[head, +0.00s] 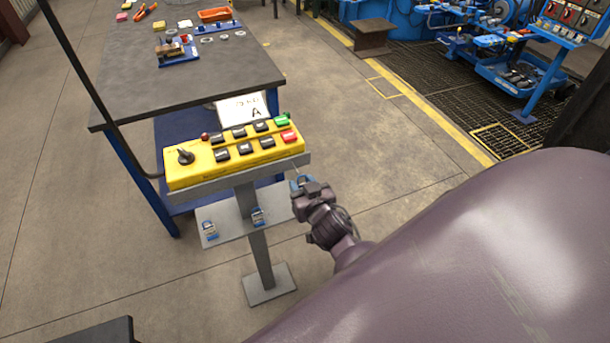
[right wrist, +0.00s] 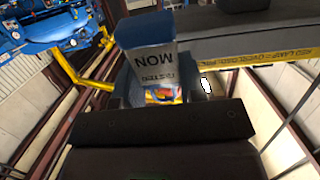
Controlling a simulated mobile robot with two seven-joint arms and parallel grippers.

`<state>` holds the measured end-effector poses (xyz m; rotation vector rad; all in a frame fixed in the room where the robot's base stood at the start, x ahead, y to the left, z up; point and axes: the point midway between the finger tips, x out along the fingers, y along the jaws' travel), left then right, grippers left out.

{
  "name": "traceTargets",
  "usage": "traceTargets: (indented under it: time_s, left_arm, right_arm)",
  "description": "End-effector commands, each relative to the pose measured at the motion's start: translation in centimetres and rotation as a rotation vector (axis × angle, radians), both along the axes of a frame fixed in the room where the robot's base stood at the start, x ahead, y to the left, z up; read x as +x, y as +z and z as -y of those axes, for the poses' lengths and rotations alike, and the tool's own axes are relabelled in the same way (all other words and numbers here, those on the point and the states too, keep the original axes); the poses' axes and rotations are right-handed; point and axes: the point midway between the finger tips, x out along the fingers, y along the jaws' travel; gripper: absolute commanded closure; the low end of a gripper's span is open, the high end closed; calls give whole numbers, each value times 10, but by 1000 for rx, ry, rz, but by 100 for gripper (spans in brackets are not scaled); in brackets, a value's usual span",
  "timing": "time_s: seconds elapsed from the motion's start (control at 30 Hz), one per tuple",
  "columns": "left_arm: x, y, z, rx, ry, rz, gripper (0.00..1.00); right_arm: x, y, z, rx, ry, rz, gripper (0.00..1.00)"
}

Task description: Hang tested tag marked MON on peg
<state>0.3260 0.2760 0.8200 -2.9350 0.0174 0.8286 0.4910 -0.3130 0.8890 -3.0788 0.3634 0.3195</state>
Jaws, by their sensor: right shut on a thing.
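My right gripper (head: 302,187) is shut on the tag marked MON, just right of the grey plate. In the right wrist view the tag (right wrist: 150,68) shows upside down, with a blue band, a grey face reading "TESTED MON" and a coloured patch. In the head view only a small blue part of it shows at the fingertips. The pegs are too small to make out. My left gripper is not in view.
A yellow control box (head: 232,158) with buttons and a knob tops the grey post (head: 259,245), just above the plate. A dark workbench (head: 190,85) with small parts stands behind. Blue machinery is at the top right. The floor right of the post is clear.

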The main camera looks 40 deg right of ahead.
Motion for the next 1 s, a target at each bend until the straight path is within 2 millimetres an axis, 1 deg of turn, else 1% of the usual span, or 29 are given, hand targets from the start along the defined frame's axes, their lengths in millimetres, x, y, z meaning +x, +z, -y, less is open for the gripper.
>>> traceTargets:
  time_s: [0.57,0.7,1.0]
  left_arm:
    - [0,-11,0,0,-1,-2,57]
    - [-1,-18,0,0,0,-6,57]
    - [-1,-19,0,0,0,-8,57]
  right_arm:
    - [27,-3,7,-1,0,0,89]
    - [34,-6,8,-2,0,-1,89]
    - [43,-8,10,1,-1,0,89]
